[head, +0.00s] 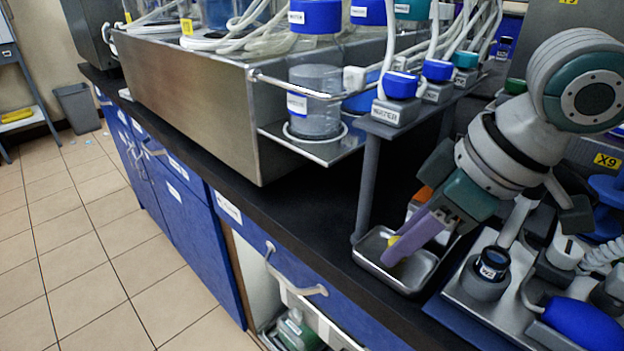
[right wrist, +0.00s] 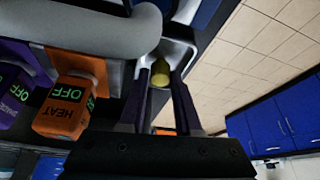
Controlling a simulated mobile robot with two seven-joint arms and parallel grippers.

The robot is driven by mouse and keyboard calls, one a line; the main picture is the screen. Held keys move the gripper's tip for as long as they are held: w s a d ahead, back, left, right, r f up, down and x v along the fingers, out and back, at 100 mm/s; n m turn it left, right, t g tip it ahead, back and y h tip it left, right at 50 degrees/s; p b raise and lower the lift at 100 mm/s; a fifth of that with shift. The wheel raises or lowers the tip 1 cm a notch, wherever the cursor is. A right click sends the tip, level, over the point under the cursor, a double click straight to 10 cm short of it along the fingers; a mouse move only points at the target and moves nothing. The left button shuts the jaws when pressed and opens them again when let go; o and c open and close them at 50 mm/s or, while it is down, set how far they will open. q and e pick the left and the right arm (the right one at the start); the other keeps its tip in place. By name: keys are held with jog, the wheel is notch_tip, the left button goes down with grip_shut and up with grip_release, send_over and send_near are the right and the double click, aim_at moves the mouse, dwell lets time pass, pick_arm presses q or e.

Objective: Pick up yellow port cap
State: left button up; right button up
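The yellow port cap (head: 393,241) sits in a small metal tray (head: 366,262) on the bench edge, partly hidden by my gripper. It also shows in the right wrist view (right wrist: 160,73), between the tips of my two fingers. My right gripper (head: 397,252) points down into the tray with its purple fingers at the cap. In the right wrist view the fingers (right wrist: 164,84) stand apart on either side of the cap, and I see no clear grip on it. My left gripper is in neither view.
A grey post (head: 367,190) rises beside the tray. A steel housing (head: 190,100) with a clear jar (head: 316,110) stands to the left. A device with a black-capped knob (head: 493,264) is close on the right. Dark bench top is clear left of the post.

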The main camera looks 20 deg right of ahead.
grip_shut()
jog(key=shift+r, duration=0.15)
